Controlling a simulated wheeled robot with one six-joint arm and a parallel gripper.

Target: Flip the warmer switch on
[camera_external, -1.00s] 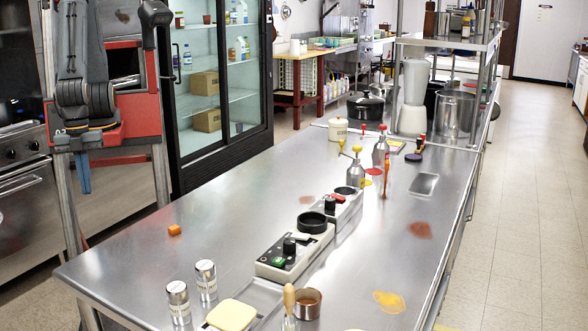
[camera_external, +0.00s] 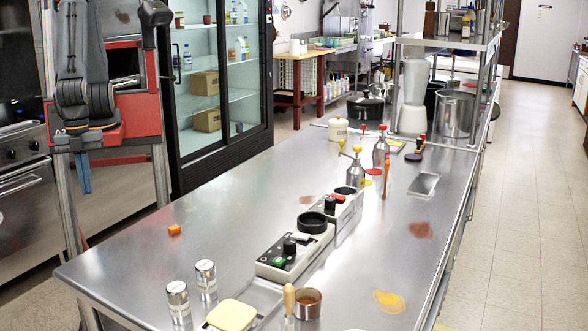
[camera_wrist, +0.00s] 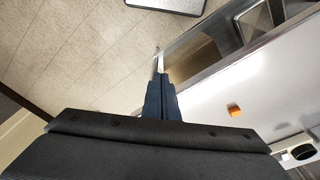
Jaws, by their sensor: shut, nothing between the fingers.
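Two pale control boxes stand in line along the steel counter in the external view. The nearer box (camera_external: 270,269) has a black round plate (camera_external: 312,222), a black knob (camera_external: 289,246), a green part (camera_external: 278,261) and a white rocker-like part (camera_external: 300,236). The farther box (camera_external: 343,206) has a black round top, a black knob and a red part (camera_external: 338,198). I cannot tell the switch positions. My gripper (camera_external: 84,178) hangs at the left, beyond the counter's edge and well apart from both boxes. Its blue fingers (camera_wrist: 160,82) are shut and empty in the wrist view.
An orange block (camera_external: 175,230) lies on the counter's left side; two cans (camera_external: 206,277), a copper pot (camera_external: 307,303) and a yellow block (camera_external: 232,316) are in front.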

